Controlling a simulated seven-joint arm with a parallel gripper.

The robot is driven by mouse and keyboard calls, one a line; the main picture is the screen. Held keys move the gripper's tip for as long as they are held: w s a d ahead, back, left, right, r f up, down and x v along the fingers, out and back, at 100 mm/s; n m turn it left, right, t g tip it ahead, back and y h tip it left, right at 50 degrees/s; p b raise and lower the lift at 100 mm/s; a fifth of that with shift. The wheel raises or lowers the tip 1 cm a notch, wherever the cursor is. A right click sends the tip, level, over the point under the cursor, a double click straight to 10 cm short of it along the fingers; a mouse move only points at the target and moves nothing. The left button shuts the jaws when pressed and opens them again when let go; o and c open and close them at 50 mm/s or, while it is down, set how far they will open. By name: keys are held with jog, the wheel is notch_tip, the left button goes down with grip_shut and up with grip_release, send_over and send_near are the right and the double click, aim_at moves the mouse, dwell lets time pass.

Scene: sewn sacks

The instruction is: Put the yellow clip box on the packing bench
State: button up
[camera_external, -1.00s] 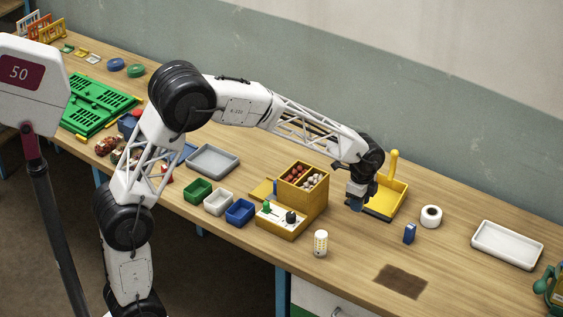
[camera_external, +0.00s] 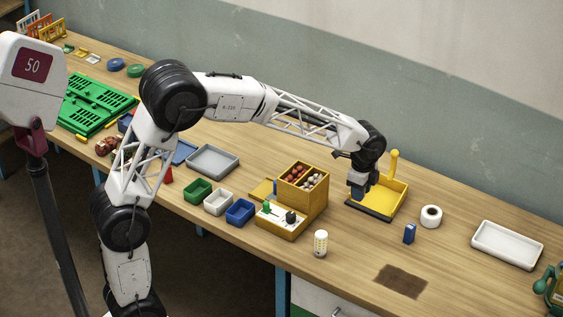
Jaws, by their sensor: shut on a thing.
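My gripper (camera_external: 357,191) points down over the left part of a yellow dustpan-like tray (camera_external: 392,204) with an upright handle and a dark front edge. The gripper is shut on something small. Dark blue shows at its tips, and I cannot tell whether this is finger or held thing. I cannot make out a yellow clip box for certain; a held one would be hidden. A yellow-brown divided box (camera_external: 315,204) with red and white pieces stands left of the gripper, apart from it. The packing bench (camera_external: 455,217) is the long wooden table.
A lamp-like cylinder (camera_external: 320,243) stands in front.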

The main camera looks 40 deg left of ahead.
jog(key=s+a+r+n, duration=0.1)
jog(key=s+a+n, duration=0.15)
jog(key=a, duration=0.85)
jog(key=s+a+r+n, duration=0.1)
jog(key=s+a+n, duration=0.15)
jog(key=a, duration=0.75)
jog(key=s+a+r+n, duration=0.1)
jog(key=s+a+n, duration=0.15)
jog(key=a, duration=0.85)
jog(key=s+a+f+n, duration=0.2)
jog(key=s+a+n, duration=0.8)
jog(key=s+a, duration=1.1)
notch_tip(320, 180, down, 10)
jog(key=d, duration=0.1)
jog(key=shift+s, duration=0.25)
jog(key=shift+w, duration=0.1)
jog(key=w+a, duration=0.2)
jog(key=w, duration=0.2)
jog(key=w+a+f, duration=0.1)
jog(key=w+a, duration=0.1)
jog(key=w, duration=0.3)
jog(key=w+a, duration=0.3)
jog(key=w, duration=0.2)
jog(key=shift+w+f, duration=0.1)
jog(key=shift+f, duration=0.2)
